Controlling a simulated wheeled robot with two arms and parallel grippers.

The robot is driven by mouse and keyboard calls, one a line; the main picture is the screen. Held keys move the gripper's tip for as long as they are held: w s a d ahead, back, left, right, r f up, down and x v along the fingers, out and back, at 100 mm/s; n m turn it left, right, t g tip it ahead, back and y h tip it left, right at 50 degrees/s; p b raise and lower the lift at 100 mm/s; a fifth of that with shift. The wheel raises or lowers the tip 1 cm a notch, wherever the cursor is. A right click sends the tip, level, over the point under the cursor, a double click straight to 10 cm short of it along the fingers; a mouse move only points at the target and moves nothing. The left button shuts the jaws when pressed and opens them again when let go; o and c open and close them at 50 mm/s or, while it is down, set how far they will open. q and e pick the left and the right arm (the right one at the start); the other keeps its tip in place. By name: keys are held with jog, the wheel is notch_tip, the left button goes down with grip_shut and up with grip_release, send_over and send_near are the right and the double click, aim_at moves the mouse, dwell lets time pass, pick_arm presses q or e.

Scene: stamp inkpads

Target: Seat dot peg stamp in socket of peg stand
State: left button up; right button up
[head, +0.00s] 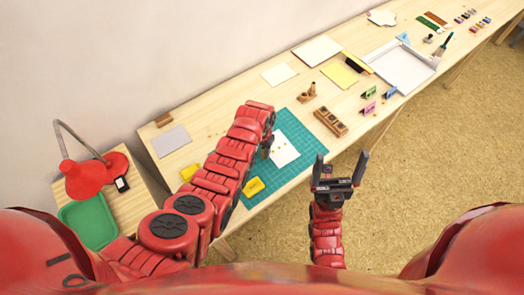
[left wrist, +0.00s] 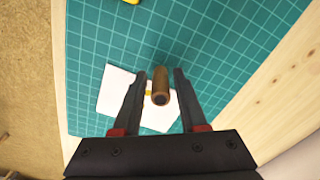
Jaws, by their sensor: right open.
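A brown wooden peg stamp (left wrist: 161,86) is between the fingers of my left gripper (left wrist: 160,74) in the left wrist view. A narrow gap shows on each side of it, so the fingers look open around it. It is over white paper with a yellow dot beside it; contact with the paper is unclear. In the head view my left gripper (head: 267,148) is over the paper, partly hidden by its arm. A small wooden stand (head: 306,97) with an upright peg is beyond the mat, probably the peg stand. My right gripper (head: 338,168) is open and empty off the table's front edge.
A green cutting mat (head: 298,175) lies under the white paper (head: 286,150). A wooden block with dark recesses (head: 330,121) stands right of the mat. Yellow pieces (head: 254,186) lie at its left. Small coloured cards (head: 369,108) and a white tray (head: 400,70) are further right.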

pick_arm(q)
jog(key=shift+o, duration=0.7)
jog(key=shift+r, duration=0.1)
